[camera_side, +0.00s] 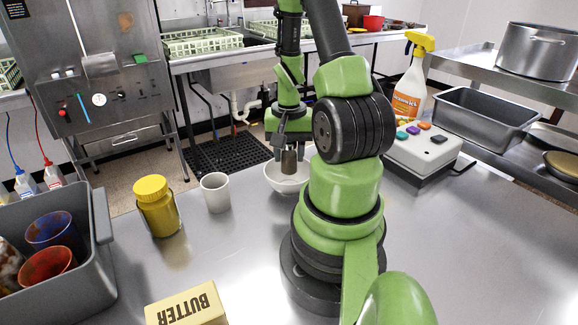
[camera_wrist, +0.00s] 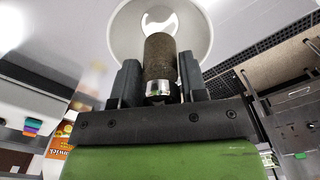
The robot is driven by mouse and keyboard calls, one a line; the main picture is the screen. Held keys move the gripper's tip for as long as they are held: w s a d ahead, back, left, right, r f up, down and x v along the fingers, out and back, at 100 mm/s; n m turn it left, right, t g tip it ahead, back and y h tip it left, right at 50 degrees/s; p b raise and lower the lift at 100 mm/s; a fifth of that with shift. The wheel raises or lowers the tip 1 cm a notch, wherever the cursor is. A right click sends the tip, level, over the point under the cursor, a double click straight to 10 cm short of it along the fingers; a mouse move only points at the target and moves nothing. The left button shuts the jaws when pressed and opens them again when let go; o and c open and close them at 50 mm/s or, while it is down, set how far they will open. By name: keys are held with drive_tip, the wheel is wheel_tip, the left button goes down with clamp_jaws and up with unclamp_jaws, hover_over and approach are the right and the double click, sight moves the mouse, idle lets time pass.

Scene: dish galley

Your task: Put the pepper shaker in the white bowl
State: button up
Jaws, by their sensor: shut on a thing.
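My gripper (camera_wrist: 158,85) is shut on the pepper shaker (camera_wrist: 160,60), a dark brown cylinder with a shiny metal band at the gripper end. In the side view the shaker (camera_side: 289,162) hangs below my gripper (camera_side: 290,148), in front of and over the white bowl (camera_side: 277,179). In the wrist view the white bowl (camera_wrist: 121,35) lies beyond the shaker, and the shaker's far end overlaps the bowl's inside. I cannot tell whether the shaker touches the bowl. My arm hides the bowl's right part in the side view.
A white cup (camera_side: 215,193) and a yellow-lidded jar (camera_side: 157,207) stand left of the bowl. A butter box (camera_side: 188,306) lies at the front. A grey bin (camera_side: 104,262) with cups is at left. A button box (camera_side: 424,150) and spray bottle (camera_side: 410,88) stand at right.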

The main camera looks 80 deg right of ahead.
sight(289, 166)
drive_tip(key=shift+f, duration=1.95)
drive_tip(key=shift+f, duration=0.15)
drive_tip(key=o, duration=1)
drive_tip(key=shift+c, duration=0.2)
